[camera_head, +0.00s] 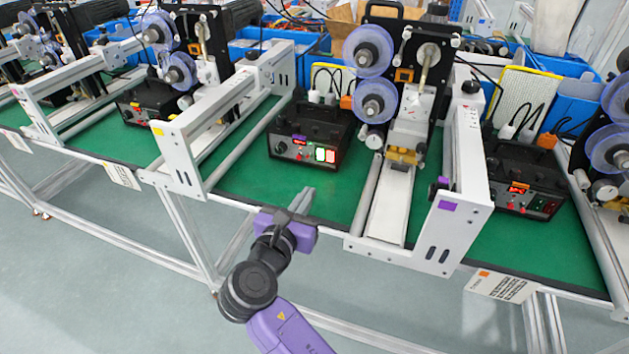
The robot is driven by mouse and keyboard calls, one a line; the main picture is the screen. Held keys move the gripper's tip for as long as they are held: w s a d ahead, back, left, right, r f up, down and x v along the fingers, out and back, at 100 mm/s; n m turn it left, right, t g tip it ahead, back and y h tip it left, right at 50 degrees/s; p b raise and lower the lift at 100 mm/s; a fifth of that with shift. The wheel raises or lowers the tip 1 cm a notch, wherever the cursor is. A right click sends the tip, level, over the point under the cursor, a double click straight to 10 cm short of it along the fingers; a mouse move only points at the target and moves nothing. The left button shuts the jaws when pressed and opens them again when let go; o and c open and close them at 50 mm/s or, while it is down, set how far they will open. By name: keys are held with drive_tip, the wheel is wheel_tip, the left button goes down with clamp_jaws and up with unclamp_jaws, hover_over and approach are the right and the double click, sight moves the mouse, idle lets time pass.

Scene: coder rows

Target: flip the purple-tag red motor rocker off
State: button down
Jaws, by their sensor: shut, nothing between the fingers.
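The black control box with a small purple tag (299,138) stands on the green bench top in the middle. Which part is the red motor rocker is too small to tell. My gripper (302,194) is shut and empty. It is in front of and below the box, near the bench's front edge, apart from the panel.
A white frame with a larger purple tag (447,206) stands to the right of the box. Another white frame (183,165) stands to the left. Similar black boxes sit at the left (148,104) and right (522,185). Green bench top is clear before the middle box.

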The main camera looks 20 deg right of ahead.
sight(329, 154)
drive_tip(key=x, duration=0.8)
drive_tip(key=r+x, duration=0.1)
drive_tip(key=x, duration=0.3)
drive_tip(key=shift+w+d+b, duration=0.1)
drive_tip(key=shift+w+b, duration=0.05)
drive_tip(key=shift+b, duration=0.25)
drive_tip(key=shift+w+d, duration=0.2)
drive_tip(key=shift+w, duration=0.05)
drive_tip(key=p, duration=0.1)
drive_tip(key=r+p, duration=0.1)
drive_tip(key=p, duration=0.1)
drive_tip(key=shift+w+d+g, duration=0.1)
drive_tip(key=shift+w+g, duration=0.1)
drive_tip(key=shift+g, duration=0.1)
drive_tip(key=shift+f, duration=0.4)
drive_tip(key=shift+s+r, duration=0.1)
